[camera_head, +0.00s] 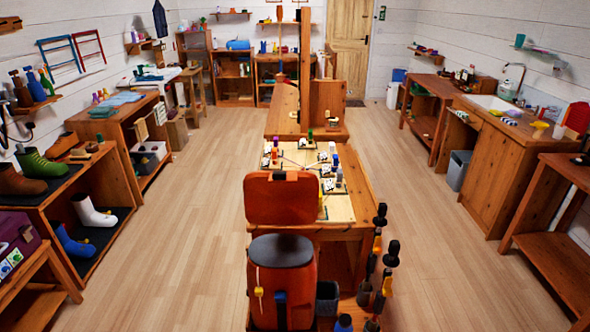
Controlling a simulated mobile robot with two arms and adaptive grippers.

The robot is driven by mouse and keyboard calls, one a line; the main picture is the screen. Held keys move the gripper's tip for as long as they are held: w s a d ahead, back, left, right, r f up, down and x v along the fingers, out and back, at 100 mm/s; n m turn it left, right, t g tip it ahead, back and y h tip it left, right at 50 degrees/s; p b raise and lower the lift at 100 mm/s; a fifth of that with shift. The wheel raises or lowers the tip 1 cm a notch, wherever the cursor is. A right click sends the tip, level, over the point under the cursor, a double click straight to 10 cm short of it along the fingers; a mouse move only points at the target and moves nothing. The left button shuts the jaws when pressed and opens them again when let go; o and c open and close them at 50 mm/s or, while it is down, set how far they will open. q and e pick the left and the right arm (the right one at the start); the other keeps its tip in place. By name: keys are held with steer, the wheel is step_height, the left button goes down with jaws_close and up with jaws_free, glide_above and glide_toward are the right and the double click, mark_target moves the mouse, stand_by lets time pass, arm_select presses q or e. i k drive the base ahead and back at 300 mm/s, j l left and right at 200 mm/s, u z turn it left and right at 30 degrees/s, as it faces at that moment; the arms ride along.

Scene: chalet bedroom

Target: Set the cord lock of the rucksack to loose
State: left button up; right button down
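What looks like the rucksack (305,297) is an orange-red upright body at the bottom centre, with a dark rounded top (281,250). An orange-red flap or panel (282,200) stands up behind it; I cannot tell how the two join. A small yellow piece (259,292) on a thin pale cord hangs at its front left and may be the cord lock; its setting is too small to tell. A blue piece (280,298) sits at its front middle. Neither gripper is in view.
A wooden table (345,208) with several small items stands just behind the rucksack. Shelves with boots (95,212) line the left and a sink counter (505,150) the right. Floor (190,250) is clear on both sides.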

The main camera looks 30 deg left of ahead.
mark_target(258, 293)
steer(key=u, duration=1.3)
